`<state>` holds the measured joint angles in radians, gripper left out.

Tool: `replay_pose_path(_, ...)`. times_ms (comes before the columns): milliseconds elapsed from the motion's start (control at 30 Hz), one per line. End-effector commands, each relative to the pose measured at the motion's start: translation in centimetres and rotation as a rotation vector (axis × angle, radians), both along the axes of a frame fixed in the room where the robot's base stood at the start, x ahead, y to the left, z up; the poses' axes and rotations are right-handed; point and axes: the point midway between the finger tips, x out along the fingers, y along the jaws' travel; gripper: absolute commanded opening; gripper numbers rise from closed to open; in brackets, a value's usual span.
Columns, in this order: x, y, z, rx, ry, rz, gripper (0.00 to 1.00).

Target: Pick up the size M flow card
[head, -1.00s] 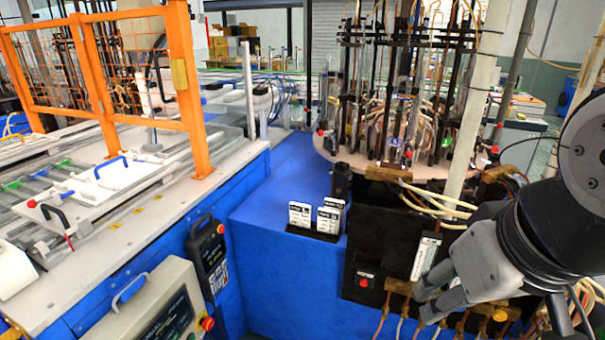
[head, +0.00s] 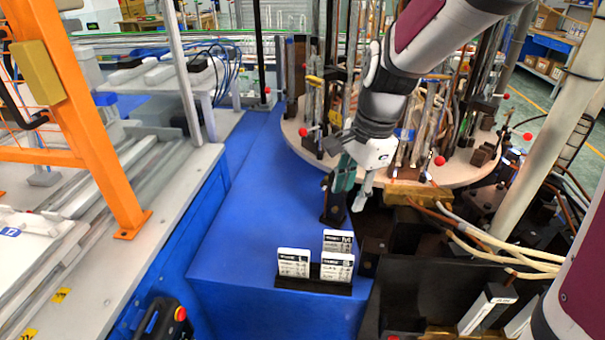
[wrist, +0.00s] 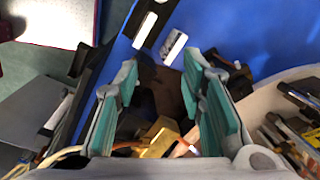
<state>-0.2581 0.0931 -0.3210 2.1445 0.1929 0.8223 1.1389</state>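Three white flow cards stand in a black holder (head: 312,286) on the blue surface. The rear card (head: 338,241) seems to carry an M at its top right, so it looks like the size M card. The front right card (head: 337,267) seems to carry an S; the front left card (head: 294,262) has a letter I cannot read. My gripper (head: 353,183) is open and empty, pointing down behind and above the cards, apart from them. In the wrist view my gripper (wrist: 160,70) has its teal-padded fingers spread, with white cards (wrist: 174,48) beyond the tips.
A round table (head: 300,150) crowded with rods, tubes and hoses stands behind my gripper. An orange guard frame (head: 95,150) and machine bed lie left. A pale post (head: 555,165) and cables are on the right. The blue surface (head: 250,225) behind and left of the cards is clear.

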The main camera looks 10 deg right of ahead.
Motion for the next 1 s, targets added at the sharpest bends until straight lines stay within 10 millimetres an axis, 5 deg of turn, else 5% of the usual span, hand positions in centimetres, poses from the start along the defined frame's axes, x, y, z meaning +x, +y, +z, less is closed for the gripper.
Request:
replay_pose_path(100,2.7,-0.1,-3.6,-0.018,0.067,-0.206,0.37)
replay_pose_path(333,5.7,-0.5,-8.1,-0.061,0.121,-0.484,0.37)
replay_pose_path(1000,6.4,-0.7,-17.4,-0.075,0.13,-0.561,0.37)
